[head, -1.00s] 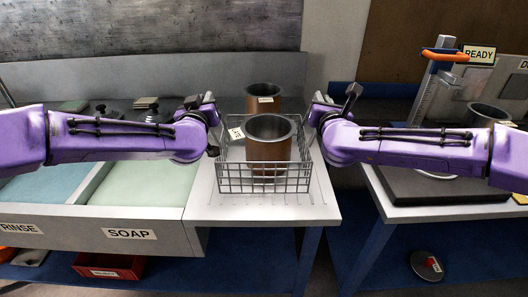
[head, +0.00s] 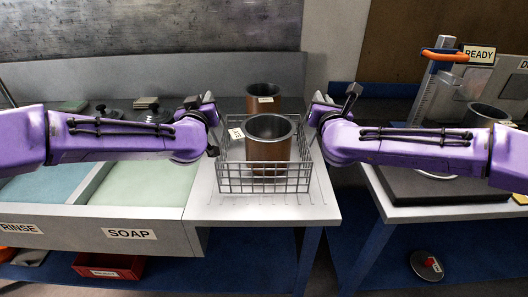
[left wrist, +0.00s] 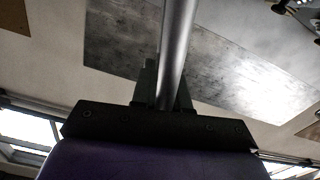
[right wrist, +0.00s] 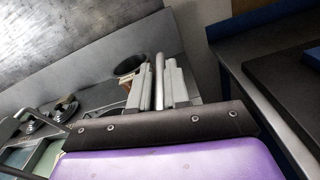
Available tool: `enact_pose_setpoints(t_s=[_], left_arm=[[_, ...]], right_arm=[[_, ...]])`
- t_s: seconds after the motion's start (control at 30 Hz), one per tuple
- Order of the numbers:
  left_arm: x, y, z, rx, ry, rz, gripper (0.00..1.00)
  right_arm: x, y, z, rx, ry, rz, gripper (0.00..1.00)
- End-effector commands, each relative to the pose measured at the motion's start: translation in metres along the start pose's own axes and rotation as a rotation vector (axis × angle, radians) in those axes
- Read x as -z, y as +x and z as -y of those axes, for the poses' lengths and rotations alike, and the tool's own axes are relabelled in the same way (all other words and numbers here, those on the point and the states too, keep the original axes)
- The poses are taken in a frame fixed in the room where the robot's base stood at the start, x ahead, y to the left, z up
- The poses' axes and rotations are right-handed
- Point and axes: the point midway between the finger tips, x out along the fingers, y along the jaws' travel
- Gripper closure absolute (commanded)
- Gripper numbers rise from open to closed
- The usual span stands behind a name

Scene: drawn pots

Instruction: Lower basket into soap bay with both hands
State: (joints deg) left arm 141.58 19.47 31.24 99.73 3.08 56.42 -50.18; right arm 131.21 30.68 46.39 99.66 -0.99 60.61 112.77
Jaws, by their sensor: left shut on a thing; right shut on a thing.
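The wire basket (head: 240,191) is at the middle of the head view, on or just above the grey counter right of the soap bay; I cannot tell which. A copper-coloured pot (head: 268,150) stands upright inside it, with a small white tag (head: 236,134) beside it. My left gripper (head: 211,112) is at the basket's left side, shut on a metal bar (left wrist: 177,45) of it. My right gripper (head: 320,110) is at its right side, shut on a thin bar (right wrist: 159,72). The soap bay (head: 150,189) holds pale green liquid; my left arm partly covers it.
A second copper pot (head: 263,97) stands behind the basket. The blue rinse bay (head: 45,188) is left of the soap bay, past a divider. Weights (head: 145,104) sit on the back ledge. A gap separates the counter from the right-hand bench (head: 410,214).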

Motion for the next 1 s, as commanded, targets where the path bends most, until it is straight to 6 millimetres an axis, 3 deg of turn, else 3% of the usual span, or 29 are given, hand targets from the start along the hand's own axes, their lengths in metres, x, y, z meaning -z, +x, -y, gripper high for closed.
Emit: enact_pose_setpoints(t_s=[0.27, 0.63, 1.0], left_arm=[[0.009, 0.001, 0.002, 0.007, 0.000, -0.003, 1.00], [0.051, 0.001, -0.006, 0.008, -0.001, -0.004, 1.00], [0.051, 0.001, -0.005, 0.009, -0.001, -0.004, 1.00]], right_arm=[[-0.009, 0.002, 0.005, 0.014, 0.003, 0.003, 1.00], [-0.051, 0.002, -0.003, 0.016, 0.004, 0.005, 1.00], [-0.052, 0.002, -0.003, 0.017, 0.005, 0.005, 1.00]])
